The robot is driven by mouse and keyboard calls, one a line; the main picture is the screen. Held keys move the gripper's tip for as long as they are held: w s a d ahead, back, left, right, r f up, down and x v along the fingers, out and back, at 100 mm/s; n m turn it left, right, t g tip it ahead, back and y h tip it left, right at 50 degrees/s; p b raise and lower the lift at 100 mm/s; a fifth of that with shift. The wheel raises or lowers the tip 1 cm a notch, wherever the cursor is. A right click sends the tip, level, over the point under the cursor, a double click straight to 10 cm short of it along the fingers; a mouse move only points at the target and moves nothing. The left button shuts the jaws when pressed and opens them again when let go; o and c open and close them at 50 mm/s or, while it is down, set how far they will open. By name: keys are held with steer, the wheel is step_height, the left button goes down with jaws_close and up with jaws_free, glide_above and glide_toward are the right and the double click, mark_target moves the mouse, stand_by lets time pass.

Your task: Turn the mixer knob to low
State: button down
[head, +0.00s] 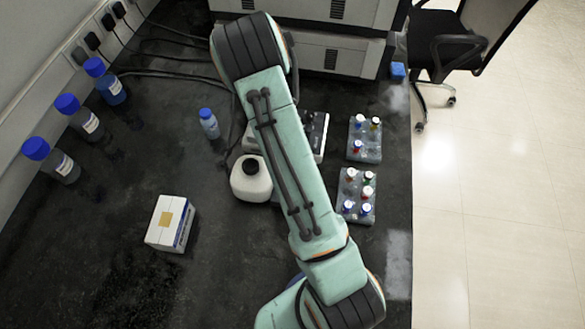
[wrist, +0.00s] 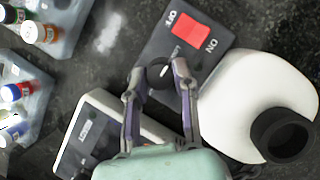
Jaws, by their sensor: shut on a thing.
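In the wrist view, the mixer's dark grey panel (wrist: 215,48) carries a red switch (wrist: 189,27) with OFF and ON lettering. The small dark knob (wrist: 158,75) sits on this panel below the switch. My gripper (wrist: 158,72) has its fingertips closed on either side of the knob. The fingers cover part of the knob and the lettering near it, so its pointer and setting cannot be read. In the head view, my arm hides the gripper, the knob and the panel.
Two vial racks (head: 368,150) (head: 350,188) lie to the right. A white box (head: 170,224), a small blue-capped bottle (head: 209,125) and larger bottles (head: 65,168) stand left. The bench's front left is clear.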

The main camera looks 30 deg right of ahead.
stand_by(0.4)
steer(key=c, duration=0.9)
jaws_free()
steer(key=shift+o, duration=0.2)
steer(key=v, duration=1.2)
steer(key=shift+a, duration=0.1)
